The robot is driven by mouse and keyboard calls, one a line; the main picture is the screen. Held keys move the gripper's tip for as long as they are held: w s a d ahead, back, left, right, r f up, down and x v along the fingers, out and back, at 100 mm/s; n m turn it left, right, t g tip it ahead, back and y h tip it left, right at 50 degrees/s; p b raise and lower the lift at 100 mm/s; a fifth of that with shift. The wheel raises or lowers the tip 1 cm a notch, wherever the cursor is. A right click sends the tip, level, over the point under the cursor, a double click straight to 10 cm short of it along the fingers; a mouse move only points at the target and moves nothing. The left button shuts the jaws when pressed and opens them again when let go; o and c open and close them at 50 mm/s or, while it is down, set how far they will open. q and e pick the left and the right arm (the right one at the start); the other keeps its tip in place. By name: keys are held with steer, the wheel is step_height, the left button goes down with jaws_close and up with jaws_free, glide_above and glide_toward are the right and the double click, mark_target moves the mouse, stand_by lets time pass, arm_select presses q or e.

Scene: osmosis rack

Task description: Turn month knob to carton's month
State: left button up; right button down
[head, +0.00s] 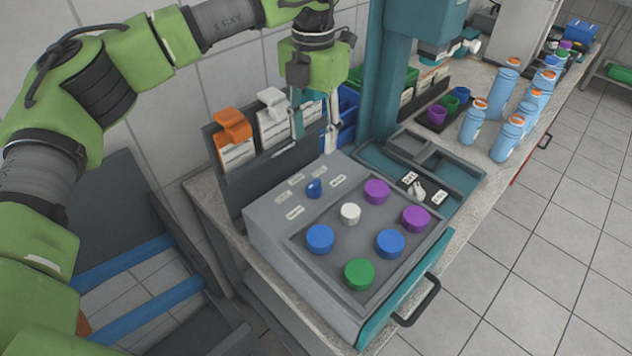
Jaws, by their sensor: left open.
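A blue knob (314,187) sits on the sloped top of a grey box (262,228), with several small white labels around it. Their print is too small to read. A white lever-like knob (417,190) with labels beside it stands on the teal base to the right. I cannot tell by lettering which is the month knob. I cannot make out a carton with a month. My left gripper (316,142) points down, open and empty, above and behind the blue knob, apart from it, in front of the card rack. My right gripper is out of view.
Blue, purple, green and white round caps (390,243) fill the box's recessed tray. A rack (222,165) with clipped cards stands behind. A teal column (384,75) rises at right, near blue bottles (473,122). A teal drawer with a dark handle (425,300) is at the front.

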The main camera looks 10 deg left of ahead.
mark_target(314, 183)
arm_select(q)
step_height(314, 183, down, 12)
steer(key=p, duration=0.4)
steer(key=shift+s+f, duration=0.15)
steer(key=shift+f, duration=0.5)
steer(key=c, duration=1.1)
